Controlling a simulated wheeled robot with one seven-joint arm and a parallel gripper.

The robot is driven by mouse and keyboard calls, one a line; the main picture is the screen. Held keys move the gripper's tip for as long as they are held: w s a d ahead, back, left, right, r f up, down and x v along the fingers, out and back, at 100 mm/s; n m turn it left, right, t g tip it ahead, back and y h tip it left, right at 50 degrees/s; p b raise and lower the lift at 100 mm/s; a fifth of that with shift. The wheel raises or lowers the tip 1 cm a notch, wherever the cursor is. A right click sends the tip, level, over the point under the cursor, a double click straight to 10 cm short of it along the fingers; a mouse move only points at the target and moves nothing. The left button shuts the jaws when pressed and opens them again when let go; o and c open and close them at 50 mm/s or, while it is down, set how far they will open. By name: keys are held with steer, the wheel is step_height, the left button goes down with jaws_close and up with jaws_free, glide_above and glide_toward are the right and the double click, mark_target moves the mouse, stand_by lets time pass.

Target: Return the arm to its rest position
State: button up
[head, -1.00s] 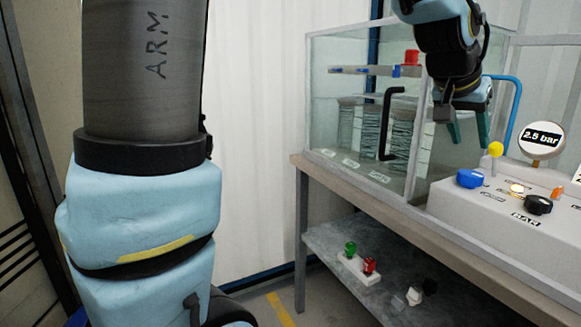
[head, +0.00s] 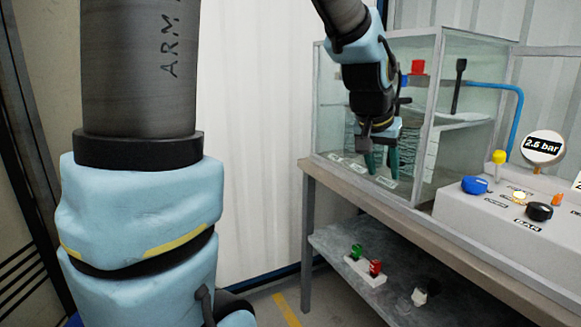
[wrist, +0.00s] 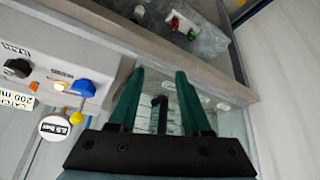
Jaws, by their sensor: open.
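My arm reaches in from the top of the head view, and my gripper (head: 381,168) hangs in front of the glass tank, pointing down. Its green fingers are apart with nothing held between them. In the wrist view my gripper (wrist: 158,75) is open too; a black bar (wrist: 158,113) shows beyond the gap between the fingers. In the head view, whether the fingers touch the tank cannot be told.
The glass tank (head: 418,165) stands on a bench (head: 345,188). Red and green valves (head: 366,266) sit on the lower shelf. The white wall at left is clear.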

steer(key=s+a+f+n+g+y+p, duration=0.1)
steer(key=s+a+f+n, duration=0.1)
steer(key=a, duration=0.6)
steer(key=s+a+f+n+g+y+p, duration=0.1)
steer(key=s+a+f+n+p, duration=0.1)
steer(key=a, duration=0.7)
steer(key=s+a+f+n+g+y+p, duration=0.1)
steer(key=s+a+f+n, duration=0.1)
steer(key=a, duration=0.7)
steer(key=shift+s+f+y+p, duration=0.4)
steer(key=shift+s+f, duration=0.1)
steer(key=shift+f, duration=0.4)
steer(key=shift+o, duration=0.2)
stand_by(0.5)
